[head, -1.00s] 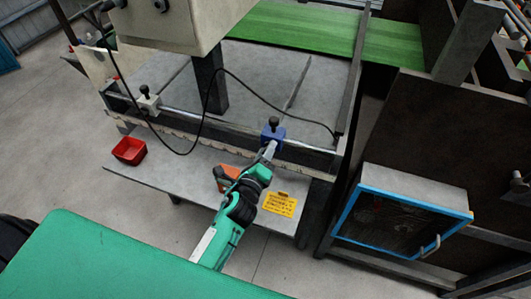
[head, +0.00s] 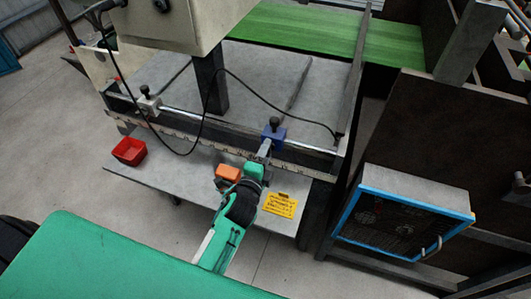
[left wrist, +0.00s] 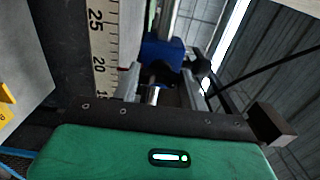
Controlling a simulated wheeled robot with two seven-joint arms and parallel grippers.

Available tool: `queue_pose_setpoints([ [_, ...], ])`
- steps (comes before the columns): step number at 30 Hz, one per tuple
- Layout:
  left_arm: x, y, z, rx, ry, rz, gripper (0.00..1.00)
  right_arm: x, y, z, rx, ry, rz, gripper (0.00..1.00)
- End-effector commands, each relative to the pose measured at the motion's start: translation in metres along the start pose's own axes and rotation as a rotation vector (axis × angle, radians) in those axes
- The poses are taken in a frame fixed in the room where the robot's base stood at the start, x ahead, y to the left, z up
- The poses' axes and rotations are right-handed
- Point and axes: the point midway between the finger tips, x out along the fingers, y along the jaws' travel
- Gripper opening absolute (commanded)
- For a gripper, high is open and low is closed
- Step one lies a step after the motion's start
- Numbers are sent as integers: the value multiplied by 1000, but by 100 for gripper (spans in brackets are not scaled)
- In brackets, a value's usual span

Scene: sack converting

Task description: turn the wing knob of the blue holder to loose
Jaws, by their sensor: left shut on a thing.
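The blue holder (head: 274,133) sits on the rail at the front of the machine bed, with a black knob standing on top. My left gripper (head: 263,151) reaches it from the front and is shut at its front side, where the wing knob is. The gripper hides the wing knob in the head view. In the left wrist view the blue holder (left wrist: 160,50) lies straight ahead. A small metal part of the wing knob (left wrist: 153,95) shows between the fingers. Whether it is loose cannot be seen. My right gripper is not in view.
A grey holder (head: 149,103) sits farther left on the rail. A red tray (head: 129,151), an orange item (head: 228,172) and a yellow label (head: 281,204) are on the front shelf. A black cable (head: 225,72) hangs above the bed. A blue-framed box (head: 400,218) stands right.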

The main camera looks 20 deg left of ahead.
Motion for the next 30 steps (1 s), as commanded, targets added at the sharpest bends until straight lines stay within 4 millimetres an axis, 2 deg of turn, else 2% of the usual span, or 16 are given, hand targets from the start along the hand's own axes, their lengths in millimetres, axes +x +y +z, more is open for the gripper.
queue_pose_setpoints([
  [12, 0, -1, 0, -9, 0, -1, 21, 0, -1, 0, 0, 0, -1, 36],
  [13, 0, -1, 0, -9, 0, -1, 47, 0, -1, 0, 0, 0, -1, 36],
  [16, 0, 0, 0, -8, 0, -1, 65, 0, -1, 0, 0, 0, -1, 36],
  [25, -1, 0, 0, -7, 0, 0, 65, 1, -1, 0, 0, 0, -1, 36],
  [30, -15, 3, 0, -7, 1, 2, 65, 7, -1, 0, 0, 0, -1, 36],
])
